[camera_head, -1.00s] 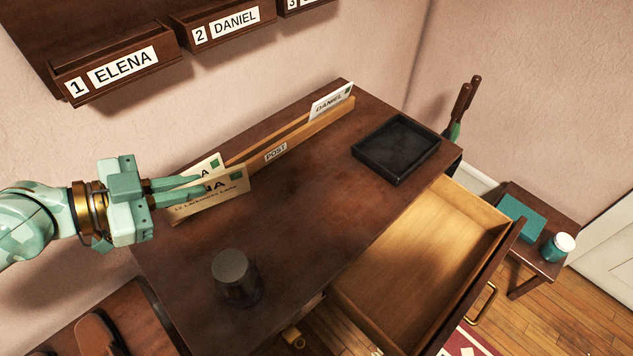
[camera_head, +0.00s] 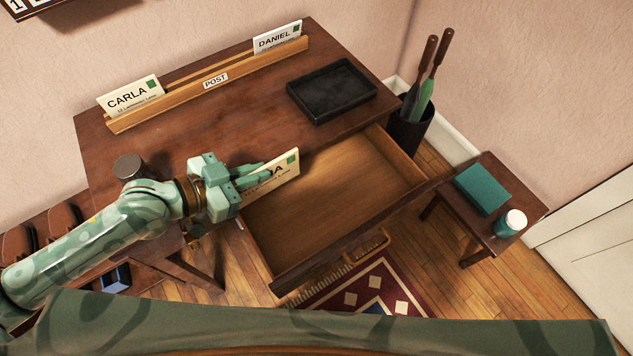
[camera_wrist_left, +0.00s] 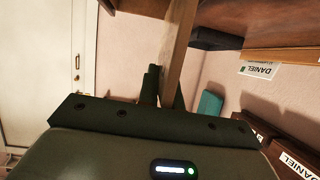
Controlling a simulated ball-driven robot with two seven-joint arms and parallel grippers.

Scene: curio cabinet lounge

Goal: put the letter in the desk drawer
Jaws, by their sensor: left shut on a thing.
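My left gripper (camera_head: 252,178) is shut on a cream letter (camera_head: 284,176) with a green stamp. The letter is tilted, and its name is partly hidden by the fingers. The gripper holds it over the left end of the open desk drawer (camera_head: 350,190), which looks empty. I cannot tell the exact height of the letter above the drawer floor. My right gripper is not in view.
The desk (camera_head: 225,125) carries a post rack (camera_head: 190,90) with a CARLA letter (camera_head: 131,97) and a DANIEL letter (camera_head: 277,38), a black tray (camera_head: 332,92) and a dark round pot (camera_head: 128,167). A side table (camera_head: 490,235) stands at right.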

